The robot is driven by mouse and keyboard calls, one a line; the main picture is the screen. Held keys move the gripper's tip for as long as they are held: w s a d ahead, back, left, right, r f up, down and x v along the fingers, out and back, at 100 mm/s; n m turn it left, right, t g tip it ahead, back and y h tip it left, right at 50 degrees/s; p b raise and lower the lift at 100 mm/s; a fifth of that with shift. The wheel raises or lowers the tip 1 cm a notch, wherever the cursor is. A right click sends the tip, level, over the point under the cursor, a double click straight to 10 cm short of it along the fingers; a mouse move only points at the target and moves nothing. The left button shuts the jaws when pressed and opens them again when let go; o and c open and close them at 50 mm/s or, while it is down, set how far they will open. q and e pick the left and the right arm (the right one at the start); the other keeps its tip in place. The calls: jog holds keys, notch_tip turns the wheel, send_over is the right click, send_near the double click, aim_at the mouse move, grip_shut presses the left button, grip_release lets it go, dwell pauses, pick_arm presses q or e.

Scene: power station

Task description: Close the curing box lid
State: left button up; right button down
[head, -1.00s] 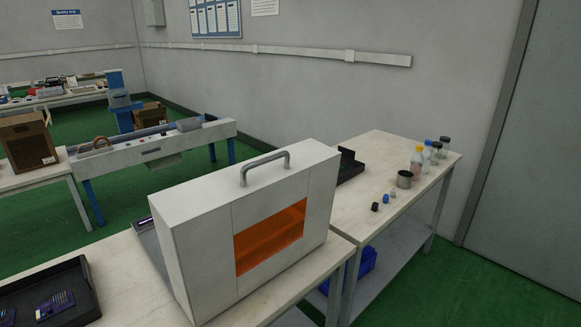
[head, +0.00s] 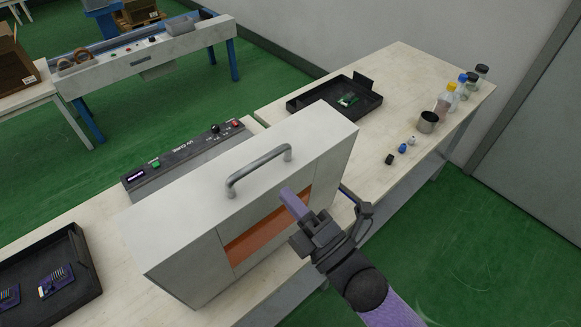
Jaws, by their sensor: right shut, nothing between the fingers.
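The curing box (head: 175,262) is a white, box-shaped body on the near table, with an amber window (head: 265,240) in its front face. A grey bar handle (head: 258,170) stands on its top face. A dark control panel marked UV-CURE (head: 185,158) lies behind it. I cannot tell from this angle how far the lid is open. My right gripper (head: 288,196) is shut and empty, in front of the window's right part and below the handle's right end. It hides part of the front; I cannot tell whether it touches. My left gripper is out of view.
A black tray with boards (head: 88,265) lies at the left. Another black tray (head: 362,97) holds a green board on the far table (head: 410,75). Bottles (head: 446,100), a metal cup (head: 428,122) and small caps stand along that table's right edge. Green floor is clear at right.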

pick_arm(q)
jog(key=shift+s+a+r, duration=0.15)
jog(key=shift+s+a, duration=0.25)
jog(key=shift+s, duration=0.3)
pick_arm(e)
jog(key=x, duration=0.4)
jog(key=shift+w+a+r, duration=0.1)
jog(key=shift+a+r, duration=0.2)
jog(key=shift+a, duration=0.1)
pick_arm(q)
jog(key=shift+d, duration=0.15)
